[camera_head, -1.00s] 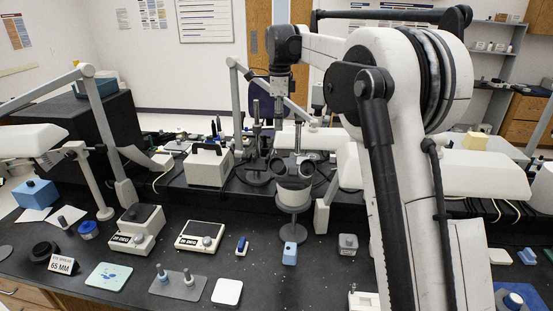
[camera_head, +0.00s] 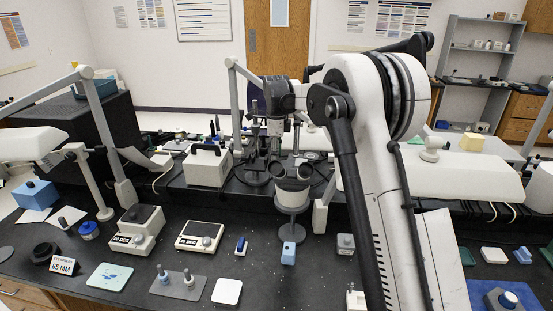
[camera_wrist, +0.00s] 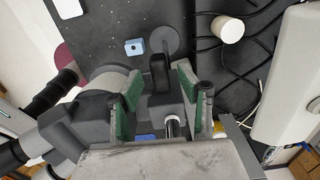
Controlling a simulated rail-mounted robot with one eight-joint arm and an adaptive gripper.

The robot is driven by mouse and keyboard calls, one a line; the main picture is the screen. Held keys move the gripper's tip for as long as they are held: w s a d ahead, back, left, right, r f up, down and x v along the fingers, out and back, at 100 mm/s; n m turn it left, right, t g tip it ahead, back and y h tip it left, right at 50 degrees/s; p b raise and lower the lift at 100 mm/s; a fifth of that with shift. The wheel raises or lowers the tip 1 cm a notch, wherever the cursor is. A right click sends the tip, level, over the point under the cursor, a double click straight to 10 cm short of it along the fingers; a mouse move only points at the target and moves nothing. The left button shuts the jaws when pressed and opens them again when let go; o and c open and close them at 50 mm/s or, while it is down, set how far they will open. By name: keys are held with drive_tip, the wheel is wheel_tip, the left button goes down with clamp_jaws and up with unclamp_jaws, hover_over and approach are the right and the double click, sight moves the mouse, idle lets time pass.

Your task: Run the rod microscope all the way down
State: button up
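My gripper (camera_head: 275,137) hangs over the instruments at the back middle of the bench in the head view. In the wrist view its two green-padded fingers (camera_wrist: 157,97) are apart, with a black upright knob-like part (camera_wrist: 160,72) between them. I cannot tell whether either finger touches it. A grey microscope body (camera_wrist: 75,130) with black eyepiece tubes lies left of the fingers in the wrist view. In the head view, dark rod stands (camera_head: 255,140) show around my gripper. I cannot tell which is the rod microscope, and its height setting is unclear.
Black cables (camera_wrist: 236,78) lie on the bench. A blue block (camera_head: 288,253) and small devices occupy the front.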

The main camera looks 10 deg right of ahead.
drive_tip(key=shift+f, duration=1.05)
clamp_jaws()
wheel_tip(320, 180, down, 11)
drive_tip(key=b, duration=0.7)
unclamp_jaws()
drive_tip(key=shift+r, duration=0.1)
wheel_tip(320, 180, up, 12)
